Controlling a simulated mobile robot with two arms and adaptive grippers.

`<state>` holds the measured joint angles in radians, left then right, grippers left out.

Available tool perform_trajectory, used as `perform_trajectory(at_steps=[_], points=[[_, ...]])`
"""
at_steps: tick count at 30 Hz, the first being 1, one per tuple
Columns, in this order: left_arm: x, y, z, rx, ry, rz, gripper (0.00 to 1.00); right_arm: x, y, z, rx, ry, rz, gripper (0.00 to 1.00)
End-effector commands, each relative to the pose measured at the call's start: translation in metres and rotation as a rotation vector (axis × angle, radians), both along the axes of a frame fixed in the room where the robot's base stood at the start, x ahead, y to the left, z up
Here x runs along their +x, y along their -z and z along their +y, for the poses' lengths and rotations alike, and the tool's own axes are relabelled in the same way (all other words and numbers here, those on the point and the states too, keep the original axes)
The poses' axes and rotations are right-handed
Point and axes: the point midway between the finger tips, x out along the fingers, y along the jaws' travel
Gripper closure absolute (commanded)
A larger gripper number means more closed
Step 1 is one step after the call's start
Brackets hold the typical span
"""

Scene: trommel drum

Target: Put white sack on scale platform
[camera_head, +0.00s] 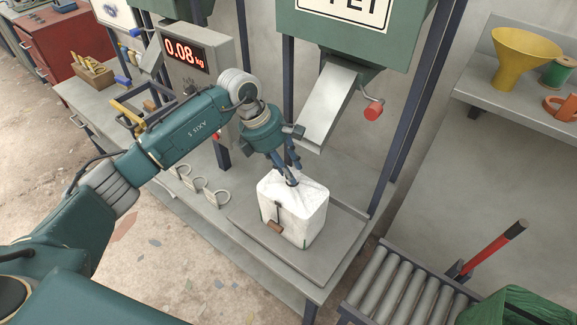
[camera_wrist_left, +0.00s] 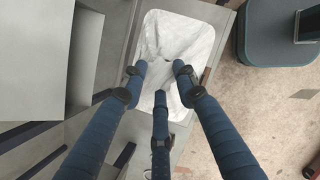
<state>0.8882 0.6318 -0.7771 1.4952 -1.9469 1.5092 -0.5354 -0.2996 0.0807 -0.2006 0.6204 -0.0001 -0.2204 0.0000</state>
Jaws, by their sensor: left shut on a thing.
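The white sack (camera_head: 291,215) stands upright on or just above the grey scale platform (camera_head: 343,240) below the chute; I cannot tell whether its full weight rests there. My left gripper (camera_head: 291,179) is at the top of the sack, shut on its gathered top. In the left wrist view the dark blue fingers (camera_wrist_left: 160,82) close in over the pale sack (camera_wrist_left: 188,30). The sack hides the middle of the platform and its own underside. My right gripper is not in view.
A display (camera_head: 184,53) reads 0.08 kg. A metal chute (camera_head: 328,105) with a red-knobbed lever (camera_head: 373,110) hangs above the sack. A roller conveyor (camera_head: 405,290) is at lower right.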

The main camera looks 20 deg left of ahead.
Motion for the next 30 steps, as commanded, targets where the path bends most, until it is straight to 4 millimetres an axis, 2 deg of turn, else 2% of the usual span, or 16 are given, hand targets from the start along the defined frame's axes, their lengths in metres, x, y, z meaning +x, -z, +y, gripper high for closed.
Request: perform_trajectory(at_steps=[1, 3, 12, 16, 30], points=[[0.000, 0.000, 0.000, 0.000, 0.000, 0.001, 0.65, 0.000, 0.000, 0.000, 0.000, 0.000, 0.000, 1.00], [0.000, 0.000, 0.000, 0.000, 0.000, 0.001, 0.52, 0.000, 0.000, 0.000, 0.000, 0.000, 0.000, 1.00], [0.000, -0.001, 0.000, 0.000, 0.000, 0.001, 0.52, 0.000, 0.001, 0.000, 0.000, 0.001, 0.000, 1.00], [-0.001, -0.009, 0.004, -0.001, 0.000, 0.000, 0.52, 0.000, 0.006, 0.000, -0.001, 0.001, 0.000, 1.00], [-0.015, -0.094, 0.035, 0.001, -0.001, -0.002, 0.52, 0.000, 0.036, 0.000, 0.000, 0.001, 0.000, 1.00]])
